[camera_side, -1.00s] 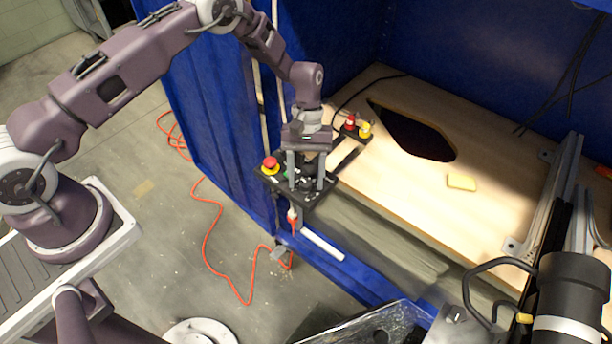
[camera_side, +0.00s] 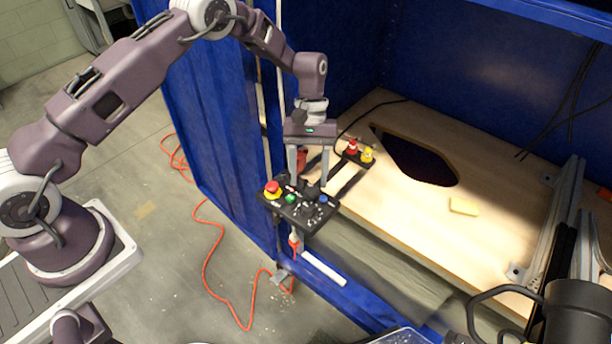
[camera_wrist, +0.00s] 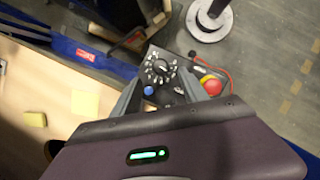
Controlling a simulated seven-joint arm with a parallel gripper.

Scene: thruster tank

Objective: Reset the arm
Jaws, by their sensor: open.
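My gripper (camera_side: 308,182) points down in the side view, just above and behind the black control panel (camera_side: 302,211). Its two fingers are apart with nothing seen between them. The panel carries a red emergency-stop button (camera_side: 272,188), a green button (camera_side: 290,198), a black knob (camera_side: 312,193) and a blue button (camera_side: 323,199). In the wrist view, the fingers (camera_wrist: 166,100) reach toward the panel, with the dial knob (camera_wrist: 160,66), blue button (camera_wrist: 148,90) and red button (camera_wrist: 211,86) showing between and beside them. The green button is hidden there.
A small box with red and yellow buttons (camera_side: 358,152) sits behind the panel on the wooden bench (camera_side: 400,225). Blue walls (camera_side: 215,150) stand close. An orange cable (camera_side: 208,255) lies on the floor.

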